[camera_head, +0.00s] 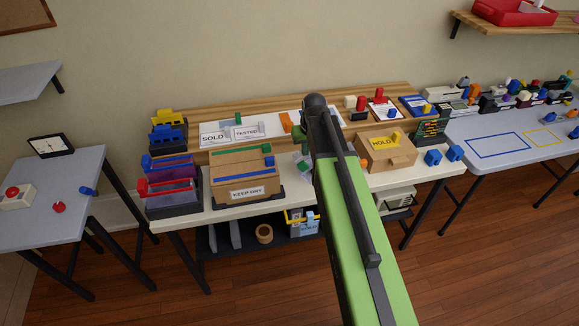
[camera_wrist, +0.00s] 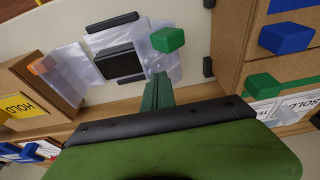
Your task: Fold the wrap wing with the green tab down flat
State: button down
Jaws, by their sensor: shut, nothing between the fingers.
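The green tab (camera_wrist: 167,40) sits on a clear, crinkled wrap wing (camera_wrist: 160,66) in the wrist view. I cannot tell how far this wing stands up from the table. Beside it, a dark flat handheld (camera_wrist: 120,63) lies on the wrap. Another clear wing (camera_wrist: 78,72) with an orange tab (camera_wrist: 42,65) spreads to the left. The green tab also shows in the head view (camera_head: 304,165), just left of my arm. My gripper (camera_wrist: 158,78) is shut and empty, its tips near the wrap, below the green tab in the picture. My arm hides it in the head view.
A cardboard KEEP DRY box (camera_head: 245,180) stands left of the wrap, and a HOLD box (camera_head: 386,152) stands right. Dark bars (camera_wrist: 112,22) flank the handheld. A wooden ledge (camera_head: 200,155) runs behind. The pale table (camera_wrist: 195,25) is bare beside the green tab.

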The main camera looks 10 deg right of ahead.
jog(key=shift+d, duration=0.15)
jog(key=shift+d+f, duration=0.2)
jog(key=shift+d, duration=0.55)
jog(key=shift+d+f+b, duration=0.3)
jog(key=shift+d+b, duration=0.15)
jog(key=shift+d, duration=0.35)
jog(key=shift+d+f+b, duration=0.3)
jog(key=shift+d, duration=0.2)
jog(key=shift+d+f, duration=0.15)
jog(key=shift+d, duration=0.05)
jog(key=shift+f+b, duration=0.15)
jog(key=shift+b, duration=0.15)
